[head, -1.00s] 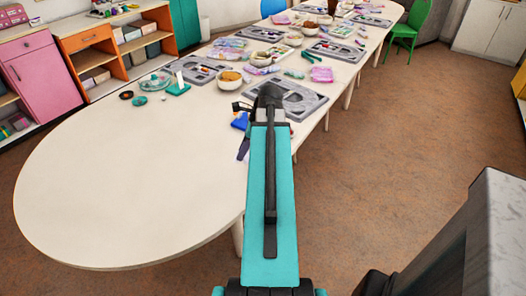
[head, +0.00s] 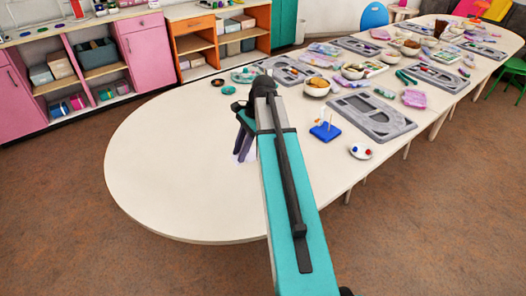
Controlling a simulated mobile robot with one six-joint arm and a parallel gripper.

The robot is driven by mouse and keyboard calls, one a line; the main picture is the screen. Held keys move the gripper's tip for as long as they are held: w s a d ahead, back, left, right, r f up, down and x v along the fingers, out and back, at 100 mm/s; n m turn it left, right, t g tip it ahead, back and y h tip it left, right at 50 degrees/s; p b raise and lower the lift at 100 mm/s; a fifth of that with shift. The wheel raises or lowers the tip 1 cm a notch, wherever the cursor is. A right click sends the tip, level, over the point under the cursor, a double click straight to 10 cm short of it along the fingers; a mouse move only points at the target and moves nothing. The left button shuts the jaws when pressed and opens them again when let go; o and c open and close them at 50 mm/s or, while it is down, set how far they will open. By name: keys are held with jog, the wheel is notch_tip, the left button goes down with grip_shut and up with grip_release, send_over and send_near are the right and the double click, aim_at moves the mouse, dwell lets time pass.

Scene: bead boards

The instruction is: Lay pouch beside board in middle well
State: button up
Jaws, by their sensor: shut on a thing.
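My gripper (head: 243,143) points down over the bare near-left part of the table. It is shut on a small pale lilac thing (head: 241,157), which looks like a pouch; the fingers and arm hide part of it. I cannot tell whether it touches the table. The nearest grey bead board (head: 384,122), with several wells, lies flat to the right of my gripper, well apart from it. Another grey board (head: 297,77) lies farther back, partly behind my arm. A pink pouch (head: 413,98) lies on the table beyond the nearest board.
Bowls (head: 317,88), more boards (head: 436,79) and pouches crowd the far table. The near-left tabletop (head: 170,165) is clear.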

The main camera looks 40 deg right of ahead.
jog(key=w+a+r+n+g, duration=0.1)
jog(key=w+a+n, duration=0.1)
jog(key=a, duration=0.6)
jog(key=w+a+n+g, duration=0.1)
jog(key=w+a+n, duration=0.1)
jog(key=a+n, duration=0.2)
jog(key=w+a+r+n+g+h, duration=0.1)
jog(key=w+a+n, duration=0.2)
jog(key=a, duration=0.8)
jog(key=shift+a+r+n, duration=0.3)
jog(key=shift+a, duration=0.05)
jog(key=shift+a, duration=0.15)
